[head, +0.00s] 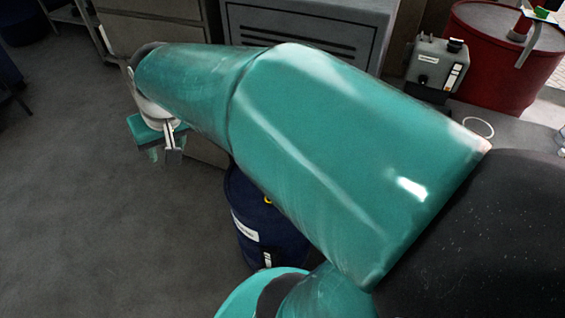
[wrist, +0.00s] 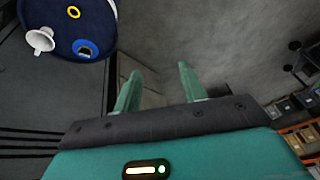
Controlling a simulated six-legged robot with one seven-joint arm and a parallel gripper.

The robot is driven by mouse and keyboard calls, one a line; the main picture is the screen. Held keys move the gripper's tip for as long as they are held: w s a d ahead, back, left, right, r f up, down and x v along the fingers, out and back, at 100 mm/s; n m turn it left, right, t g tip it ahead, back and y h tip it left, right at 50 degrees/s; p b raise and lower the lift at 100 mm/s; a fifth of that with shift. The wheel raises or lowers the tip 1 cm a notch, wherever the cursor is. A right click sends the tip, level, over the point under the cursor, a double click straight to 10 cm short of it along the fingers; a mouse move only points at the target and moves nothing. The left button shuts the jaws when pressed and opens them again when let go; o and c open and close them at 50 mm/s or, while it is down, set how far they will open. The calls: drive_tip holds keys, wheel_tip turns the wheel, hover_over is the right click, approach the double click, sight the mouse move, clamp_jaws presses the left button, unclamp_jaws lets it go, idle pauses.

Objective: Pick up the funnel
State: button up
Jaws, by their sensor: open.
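The white funnel (wrist: 40,40) lies on the top of a dark blue drum, near the drum's left edge in the wrist view. In the head view my arm hides the funnel. My gripper (wrist: 159,78) is open, with nothing between its two green fingers. The fingers are apart from the drum and the funnel, which are up and to the left in the wrist view. My gripper also shows in the head view (head: 172,150), left of the drum and partly behind my arm.
The blue drum (head: 262,222) stands on the grey floor (head: 80,200), with a yellow ring (wrist: 73,12) and a blue fitting (wrist: 86,48) on its top. A red drum (head: 490,60) and a grey box (head: 435,65) are at the right. Cabinets stand behind my arm. The left floor is clear.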

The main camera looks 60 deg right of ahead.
drive_tip(key=w+d+f+m+g, duration=0.1)
drive_tip(key=w+d+f+m, duration=0.2)
drive_tip(key=d, duration=0.7)
drive_tip(key=w+d+f+m, duration=0.1)
drive_tip(key=d+f+m, duration=0.1)
drive_tip(key=d+f, duration=0.55)
drive_tip(key=w+d+f+m+g, duration=0.1)
drive_tip(key=d+f+m, duration=0.2)
drive_tip(key=d, duration=0.9)
drive_tip(key=s+d+f+m+g, duration=0.1)
drive_tip(key=s+d+f+m, duration=0.1)
drive_tip(key=s+d+f, duration=0.55)
drive_tip(key=s+d+f+m+g, duration=0.15)
drive_tip(key=s+d+f, duration=0.25)
drive_tip(key=d+f, duration=0.6)
drive_tip(key=shift+m, duration=0.25)
drive_tip(key=f, duration=0.5)
drive_tip(key=d+f, duration=0.1)
drive_tip(key=f, duration=0.1)
drive_tip(key=shift+s+f, duration=0.15)
drive_tip(key=shift+f, duration=0.15)
wheel_tip(320, 180, down, 6)
drive_tip(key=shift+r, duration=0.1)
clamp_jaws()
